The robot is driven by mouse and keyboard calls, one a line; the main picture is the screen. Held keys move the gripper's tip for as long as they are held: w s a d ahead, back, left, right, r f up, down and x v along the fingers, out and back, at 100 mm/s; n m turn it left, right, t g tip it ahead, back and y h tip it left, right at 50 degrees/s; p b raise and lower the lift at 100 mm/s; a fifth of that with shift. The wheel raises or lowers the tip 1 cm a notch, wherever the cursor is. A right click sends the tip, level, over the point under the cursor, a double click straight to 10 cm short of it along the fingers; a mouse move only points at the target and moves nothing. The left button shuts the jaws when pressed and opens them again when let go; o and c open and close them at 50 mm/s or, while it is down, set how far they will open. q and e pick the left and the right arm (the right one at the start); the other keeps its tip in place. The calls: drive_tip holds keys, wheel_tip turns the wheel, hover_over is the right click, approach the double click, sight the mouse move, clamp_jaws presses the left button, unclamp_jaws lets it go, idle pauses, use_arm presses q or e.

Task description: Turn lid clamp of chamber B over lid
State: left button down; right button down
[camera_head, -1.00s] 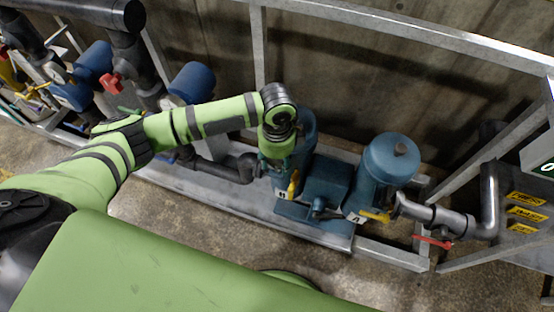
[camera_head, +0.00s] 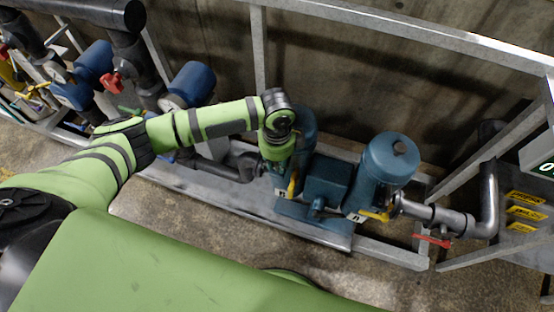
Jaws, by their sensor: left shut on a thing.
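Chamber B (camera_head: 306,123) is a blue cylinder, partly hidden behind my left wrist. A yellow lever (camera_head: 293,184) and a white tag, seemingly marked B, show at its front. My left gripper (camera_head: 276,167) points down at chamber B's near left side. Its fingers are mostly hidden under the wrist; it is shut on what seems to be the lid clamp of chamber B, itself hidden. Chamber A (camera_head: 390,160), a blue cylinder with a closed domed lid, stands to the right with a yellow lever (camera_head: 376,215). My right gripper is out of view.
A blue block (camera_head: 327,178) sits between the chambers on a grey metal frame. A grey pipe with a red handle (camera_head: 433,241) runs right. Dark pipes and blue motors (camera_head: 191,84) stand left. A metal rail (camera_head: 400,33) crosses behind. Open floor lies in front.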

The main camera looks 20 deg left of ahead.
use_arm(q)
drive_tip(key=m+p, duration=0.1)
drive_tip(key=m, duration=0.2)
drive_tip(key=shift+r+p, duration=0.1)
drive_tip(key=shift+p, duration=0.25)
drive_tip(key=m+p, duration=0.1)
drive_tip(key=m, duration=0.4)
drive_tip(key=shift+a, duration=0.1)
drive_tip(key=m, duration=0.4)
drive_tip(key=shift+w+a+m, duration=0.1)
drive_tip(key=shift+m, duration=2.3)
drive_tip(key=c, duration=1)
unclamp_jaws()
drive_tip(key=shift+c, duration=0.2)
drive_tip(key=shift+w, duration=0.1)
